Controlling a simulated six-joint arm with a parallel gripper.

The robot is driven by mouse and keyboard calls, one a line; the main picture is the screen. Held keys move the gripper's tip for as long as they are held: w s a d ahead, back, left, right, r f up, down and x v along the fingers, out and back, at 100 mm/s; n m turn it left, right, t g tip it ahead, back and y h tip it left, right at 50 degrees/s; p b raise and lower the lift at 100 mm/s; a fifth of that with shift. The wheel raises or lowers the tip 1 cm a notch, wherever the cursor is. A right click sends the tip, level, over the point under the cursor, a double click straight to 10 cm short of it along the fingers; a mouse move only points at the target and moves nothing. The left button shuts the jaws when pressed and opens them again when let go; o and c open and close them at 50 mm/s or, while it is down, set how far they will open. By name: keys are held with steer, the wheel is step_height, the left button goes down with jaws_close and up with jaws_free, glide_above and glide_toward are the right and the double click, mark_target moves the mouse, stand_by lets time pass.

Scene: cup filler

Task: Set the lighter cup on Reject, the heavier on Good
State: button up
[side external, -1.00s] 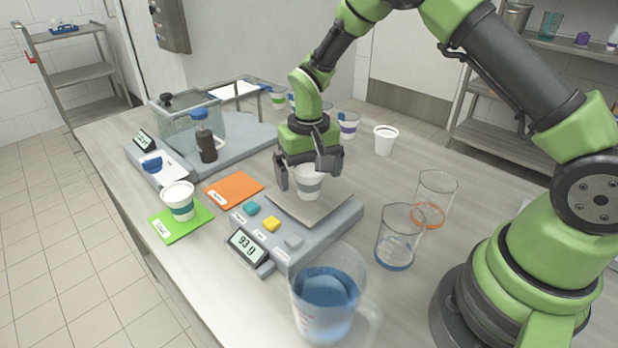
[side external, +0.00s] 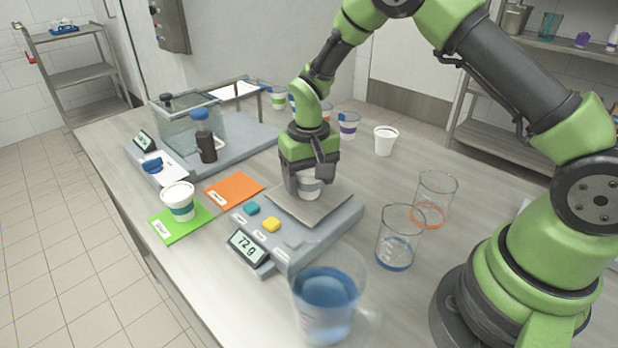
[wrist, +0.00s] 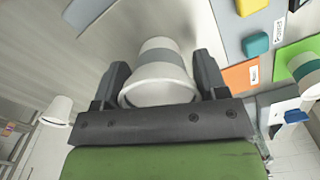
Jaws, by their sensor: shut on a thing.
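My gripper (side external: 309,176) is shut on a white cup with a grey band (side external: 308,188). The cup is upright on or just above the scale's plate (side external: 335,205); I cannot tell which. In the wrist view the grey-banded cup (wrist: 160,72) sits between both fingers. The scale display (side external: 248,246) reads 72 g. A white cup with a teal band (side external: 180,204) stands on the green card (side external: 160,226), whose label is too small to read surely. The orange card (side external: 232,188) is bare.
A blue-filled pitcher (side external: 326,300) stands in front of the scale, and two clear beakers (side external: 397,240) (side external: 434,200) to its right. A balance with a glass case (side external: 190,125) and a dark bottle (side external: 204,140) stand behind left. More cups (side external: 385,141) stand behind.

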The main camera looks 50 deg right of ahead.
step_height(320, 180, up, 9)
steer(key=s+r+n, duration=0.2)
steer(key=s+n, duration=0.2)
steer(key=s, duration=0.4)
steer(key=w+d+f, duration=0.6)
steer(key=w+d, duration=0.6)
steer(key=w, duration=0.1)
step_height(320, 180, down, 10)
steer(key=shift+d+f, duration=0.1)
steer(key=shift+f, duration=0.05)
steer(key=shift+f, duration=0.1)
steer(key=o, duration=0.7)
